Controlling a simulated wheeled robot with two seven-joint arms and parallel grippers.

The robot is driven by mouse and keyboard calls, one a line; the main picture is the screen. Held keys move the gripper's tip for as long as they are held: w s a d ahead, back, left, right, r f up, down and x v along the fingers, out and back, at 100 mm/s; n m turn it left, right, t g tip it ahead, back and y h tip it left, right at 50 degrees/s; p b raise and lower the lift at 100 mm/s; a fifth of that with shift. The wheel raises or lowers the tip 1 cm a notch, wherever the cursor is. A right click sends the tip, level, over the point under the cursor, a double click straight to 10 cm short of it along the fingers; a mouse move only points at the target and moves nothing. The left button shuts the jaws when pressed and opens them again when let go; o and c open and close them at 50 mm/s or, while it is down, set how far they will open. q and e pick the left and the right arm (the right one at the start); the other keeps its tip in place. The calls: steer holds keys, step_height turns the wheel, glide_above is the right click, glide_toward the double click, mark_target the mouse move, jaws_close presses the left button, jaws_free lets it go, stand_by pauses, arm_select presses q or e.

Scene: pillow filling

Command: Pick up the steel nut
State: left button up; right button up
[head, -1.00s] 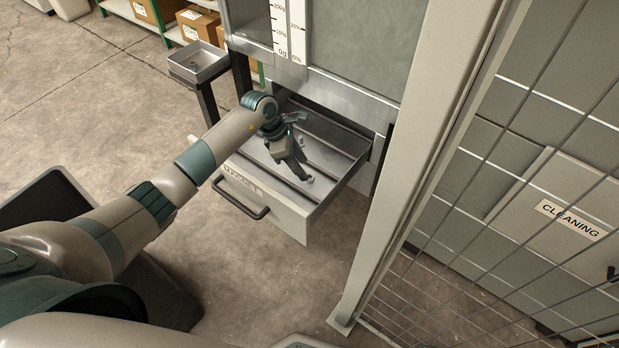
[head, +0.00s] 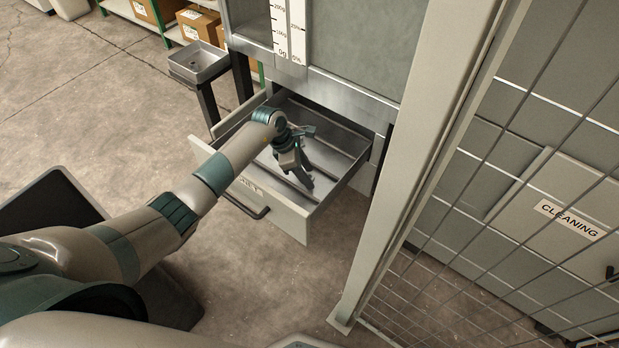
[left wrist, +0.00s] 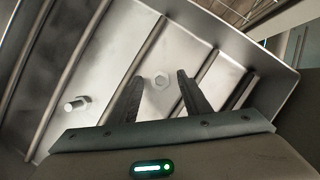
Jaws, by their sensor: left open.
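The steel nut (left wrist: 160,81) is a small grey hexagonal ring lying on the metal floor of the open drawer (head: 290,213). The gripper is open and empty, and the fingers do not appear to touch the nut. In the head view my left gripper (head: 306,179) points down into the drawer, and I cannot make out the nut there. My right gripper is not in view.
A short steel bolt or pin (left wrist: 76,104) lies on the drawer floor left of the nut. Raised ribs (left wrist: 145,57) run across the floor. The drawer walls surround the gripper. A grey post (head: 420,150) and wire mesh stand to the right. A small metal tray (head: 199,66) stands behind left.

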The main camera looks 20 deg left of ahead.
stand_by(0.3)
arm_select(q)
jaws_close()
steer(key=shift+r, duration=0.2)
